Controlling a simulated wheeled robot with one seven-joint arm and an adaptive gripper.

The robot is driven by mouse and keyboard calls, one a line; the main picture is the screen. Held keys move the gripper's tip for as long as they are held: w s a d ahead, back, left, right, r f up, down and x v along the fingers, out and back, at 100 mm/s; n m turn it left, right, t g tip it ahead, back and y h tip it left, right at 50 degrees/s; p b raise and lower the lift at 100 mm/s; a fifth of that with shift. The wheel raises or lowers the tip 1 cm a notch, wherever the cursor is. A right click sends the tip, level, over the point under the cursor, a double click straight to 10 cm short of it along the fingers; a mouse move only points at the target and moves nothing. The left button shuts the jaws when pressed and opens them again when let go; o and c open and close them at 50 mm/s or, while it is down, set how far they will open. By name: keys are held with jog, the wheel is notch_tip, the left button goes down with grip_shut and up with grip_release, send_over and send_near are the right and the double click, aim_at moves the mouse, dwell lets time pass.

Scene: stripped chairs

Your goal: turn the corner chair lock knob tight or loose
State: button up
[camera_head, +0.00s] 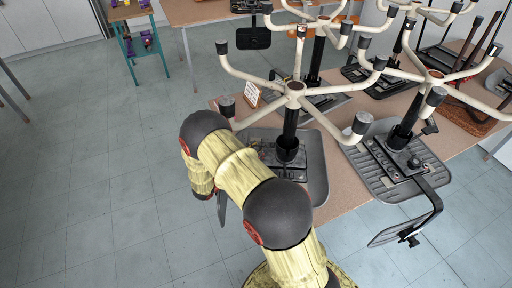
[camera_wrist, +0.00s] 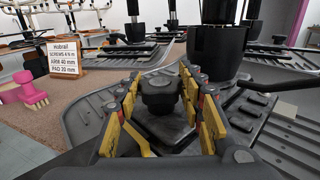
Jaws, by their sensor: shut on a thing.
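The corner chair stands upside down on the near table corner, its pale star base (camera_head: 295,90) up, its column (camera_head: 288,142) upright and its grey seat pan (camera_head: 316,170) flat below. In the wrist view, the black lobed lock knob (camera_wrist: 159,86) stands on the dark mechanism plate (camera_wrist: 162,132) in front of the column (camera_wrist: 218,55). My gripper (camera_wrist: 160,94) has its yellow-padded fingers on the left and right of the knob, shut on it. In the head view my arm hides the fingers and the knob.
A second upturned chair (camera_head: 424,78) stands close on the right, its bent armrest bar (camera_head: 432,197) hanging past the table edge. More stripped chairs fill the table behind. A small sign (camera_wrist: 68,54) stands on the brown table (camera_head: 345,190).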

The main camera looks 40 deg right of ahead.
jog(key=shift+t, duration=0.4)
jog(key=o, duration=1.1)
jog(key=shift+o, duration=0.3)
jog(key=a, duration=0.4)
jog(key=s+a, duration=0.1)
jog(key=a, duration=0.7)
jog(key=shift+s, duration=0.25)
